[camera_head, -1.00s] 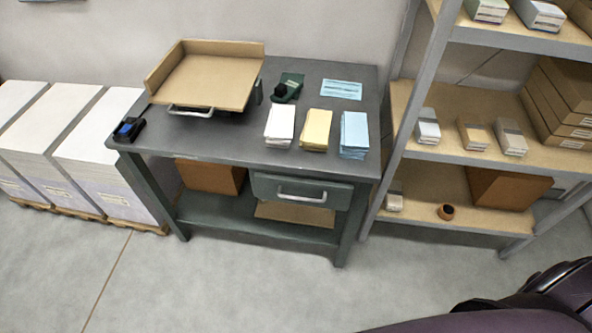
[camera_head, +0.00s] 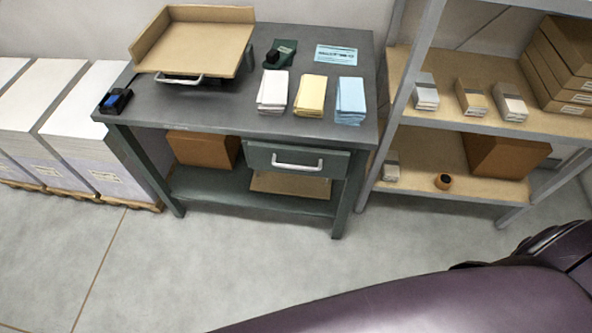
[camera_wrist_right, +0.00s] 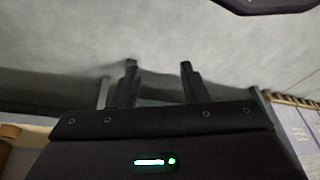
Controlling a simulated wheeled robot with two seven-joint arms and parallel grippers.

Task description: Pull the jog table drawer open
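The jog table (camera_head: 215,128) is a dark grey-green table with a lower shelf. Its drawer (camera_head: 260,160) hangs under the right part of the top, with a pale bar handle (camera_head: 298,165) on the front. The drawer looks closed. My right gripper (camera_wrist_right: 158,66) shows in the right wrist view with its two dark fingers apart and nothing between them; pale floor lies beyond. It is not in the head view, where only a purple arm link of mine crosses the lower right. My left gripper is in neither view.
On the table stand a tilted wooden tray (camera_head: 203,45), white (camera_head: 273,88), yellow (camera_head: 311,93) and blue (camera_head: 350,98) paper stacks. A shelf rack (camera_head: 450,128) stands close at the right; wrapped paper stacks (camera_head: 92,130) stand at the left. The floor in front is clear.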

